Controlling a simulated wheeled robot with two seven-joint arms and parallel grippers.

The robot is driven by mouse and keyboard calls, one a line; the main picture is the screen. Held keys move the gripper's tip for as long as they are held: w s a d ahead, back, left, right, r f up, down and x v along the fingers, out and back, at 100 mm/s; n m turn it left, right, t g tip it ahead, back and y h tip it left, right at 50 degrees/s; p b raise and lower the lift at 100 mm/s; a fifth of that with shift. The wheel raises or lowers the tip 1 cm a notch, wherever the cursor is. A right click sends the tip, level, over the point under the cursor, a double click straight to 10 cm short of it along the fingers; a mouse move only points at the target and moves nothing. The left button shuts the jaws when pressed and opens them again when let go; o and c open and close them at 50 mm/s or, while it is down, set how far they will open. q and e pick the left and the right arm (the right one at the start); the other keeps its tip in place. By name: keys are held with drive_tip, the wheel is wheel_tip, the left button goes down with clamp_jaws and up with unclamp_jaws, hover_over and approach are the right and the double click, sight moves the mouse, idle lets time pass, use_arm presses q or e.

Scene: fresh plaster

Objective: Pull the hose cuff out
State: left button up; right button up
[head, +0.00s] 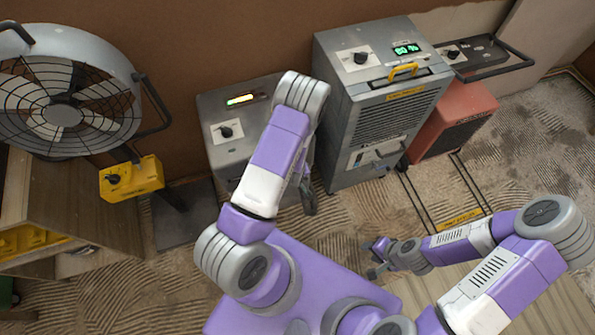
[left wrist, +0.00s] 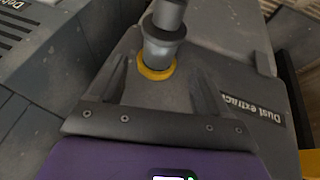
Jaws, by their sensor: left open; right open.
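The grey hose cuff (left wrist: 165,40) stands in a yellow-ringed port (left wrist: 157,68) on the dust extractor (left wrist: 225,70), in the left wrist view. My left gripper (left wrist: 158,82) is open, with a dark finger on either side of the cuff's base in the picture; I cannot tell whether they touch it. In the head view the dust extractor (head: 215,110) is the grey box with a lit bar and a dial. My left arm covers its right part, and I cannot make out the cuff there. My right gripper (head: 377,259) is open and empty, low over the floor.
A grey dehumidifier (head: 375,110) with a yellow handle stands close right of the extractor. A red heater (head: 452,118) is beyond it. A large fan (head: 65,105), a yellow control box (head: 131,180) and a wooden shelf (head: 110,215) are at left. Ridged floor lies in front.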

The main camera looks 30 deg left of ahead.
use_arm(q)
drive_tip(key=b+x, duration=0.1)
drive_tip(key=x, duration=0.6)
drive_tip(key=shift+c, duration=0.3)
